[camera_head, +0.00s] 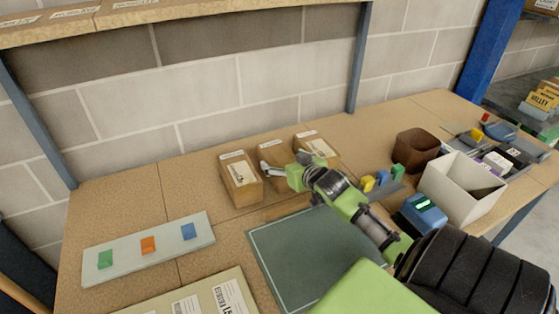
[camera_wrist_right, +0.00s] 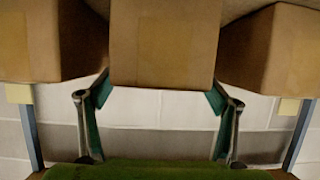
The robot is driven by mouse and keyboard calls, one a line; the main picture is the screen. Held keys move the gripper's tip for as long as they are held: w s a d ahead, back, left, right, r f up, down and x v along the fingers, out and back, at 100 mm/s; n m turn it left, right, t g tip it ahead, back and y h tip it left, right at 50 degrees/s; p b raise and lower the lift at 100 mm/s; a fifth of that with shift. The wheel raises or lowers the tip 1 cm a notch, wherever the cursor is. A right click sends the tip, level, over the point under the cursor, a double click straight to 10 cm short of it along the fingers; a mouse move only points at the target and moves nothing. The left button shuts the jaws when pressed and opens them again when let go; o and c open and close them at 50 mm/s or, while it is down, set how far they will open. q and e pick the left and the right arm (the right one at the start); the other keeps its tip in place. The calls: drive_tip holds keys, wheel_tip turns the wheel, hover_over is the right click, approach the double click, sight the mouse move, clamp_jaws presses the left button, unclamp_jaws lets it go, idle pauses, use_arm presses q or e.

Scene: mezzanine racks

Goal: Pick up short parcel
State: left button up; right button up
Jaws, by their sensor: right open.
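Three brown cardboard parcels stand in a row at the back of the table: a left one (camera_head: 243,182), a middle one (camera_head: 273,155) and a right one (camera_head: 317,146). I cannot tell for sure which is the short parcel. My right gripper (camera_head: 286,164) is open at the middle parcel, its fingers on either side of that parcel's near end and hiding part of it. In the right wrist view the middle parcel (camera_wrist_right: 165,45) reaches in between the green fingertips (camera_wrist_right: 160,97). Whether they touch it is unclear. My left gripper is not in view.
A dark green mat (camera_head: 310,255) lies in front of the parcels. A pale board (camera_head: 125,256) with three coloured blocks is at left. A brown bin (camera_head: 416,149), a white bin (camera_head: 458,190) and a blue device (camera_head: 422,214) stand at right. A shelf (camera_head: 200,14) hangs above.

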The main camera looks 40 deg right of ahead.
sight(281, 157)
drive_tip(key=shift+x, duration=1.9)
drive_tip(key=c, duration=1.8)
drive_tip(key=shift+o, duration=0.2)
drive_tip(key=shift+r, duration=0.15)
drive_tip(key=shift+r, duration=0.1)
